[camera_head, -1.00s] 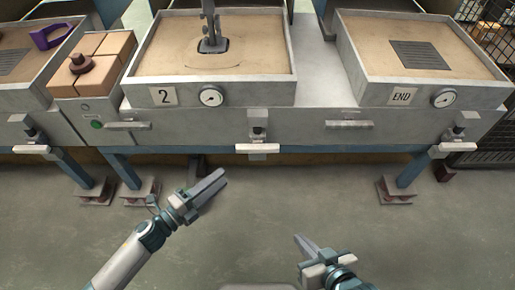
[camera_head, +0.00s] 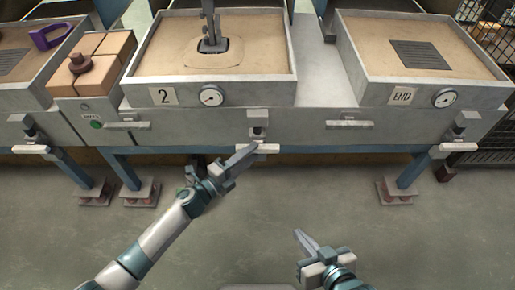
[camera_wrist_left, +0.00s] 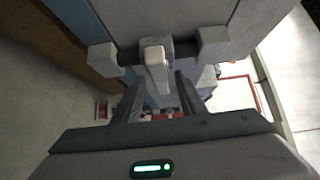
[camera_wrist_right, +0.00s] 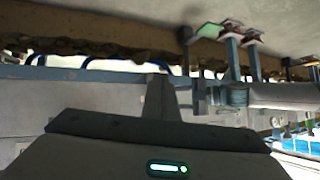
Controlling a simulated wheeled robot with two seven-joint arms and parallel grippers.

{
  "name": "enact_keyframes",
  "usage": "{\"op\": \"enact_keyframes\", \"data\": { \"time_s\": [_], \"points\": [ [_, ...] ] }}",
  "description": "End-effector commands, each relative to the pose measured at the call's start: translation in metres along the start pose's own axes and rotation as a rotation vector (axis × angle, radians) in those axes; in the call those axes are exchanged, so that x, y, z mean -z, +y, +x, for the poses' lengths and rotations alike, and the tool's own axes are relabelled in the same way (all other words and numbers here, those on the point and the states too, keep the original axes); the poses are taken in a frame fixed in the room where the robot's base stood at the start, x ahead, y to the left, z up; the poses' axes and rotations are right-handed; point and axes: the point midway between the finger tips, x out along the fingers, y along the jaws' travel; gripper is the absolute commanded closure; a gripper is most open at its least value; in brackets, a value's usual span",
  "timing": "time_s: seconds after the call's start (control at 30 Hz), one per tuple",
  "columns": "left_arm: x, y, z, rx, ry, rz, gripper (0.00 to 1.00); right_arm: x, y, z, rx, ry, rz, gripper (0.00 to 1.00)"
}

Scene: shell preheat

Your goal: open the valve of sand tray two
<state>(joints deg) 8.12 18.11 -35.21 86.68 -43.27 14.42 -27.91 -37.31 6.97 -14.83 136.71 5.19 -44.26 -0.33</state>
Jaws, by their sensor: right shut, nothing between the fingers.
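Sand tray two (camera_head: 282,92) carries a "2" plate (camera_head: 162,96) and a round gauge (camera_head: 211,96). Its valve (camera_head: 257,118) is on the front panel below the tray's right end, with a pale lever (camera_head: 270,148) lying crosswise in the head view. My left gripper (camera_head: 252,148) is at this lever and overlaps its left part. In the left wrist view, the open fingers (camera_wrist_left: 160,92) point at the pale lever (camera_wrist_left: 156,66), which lies just ahead, between their lines; contact cannot be told. My right gripper (camera_head: 300,236) is shut and empty, low and away from the bench.
A similar valve with a pale lever (camera_head: 458,147) is under the END tray (camera_head: 500,82); another (camera_head: 30,149) is at far left. Bar handles (camera_head: 126,125) and (camera_head: 349,124) stick out from the panel. The floor before the bench is clear.

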Motion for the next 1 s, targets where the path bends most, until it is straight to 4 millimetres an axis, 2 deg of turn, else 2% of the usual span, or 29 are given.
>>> {"op": "enact_keyframes", "data": {
  "time_s": [0.1,0.3,0.67,0.83,1.0],
  "points": [
    [0.000,0.000,0.018,0.001,0.000,0.000,0.62,0.004,-0.002,0.001,0.004,0.024,-0.004,1.00],
    [0.000,0.000,0.033,0.001,0.000,0.000,0.62,0.011,-0.006,0.002,0.013,0.059,-0.008,1.00],
    [0.000,0.000,0.035,0.000,0.000,0.000,0.62,0.012,-0.005,0.001,0.010,0.065,-0.009,1.00],
    [0.000,0.000,0.035,0.000,0.000,0.000,1.00,0.012,-0.004,0.001,0.008,0.064,-0.009,1.00],
    [0.000,0.000,0.035,0.000,0.000,0.000,1.00,0.012,-0.004,0.002,0.007,0.063,-0.009,1.00]
  ]
}}
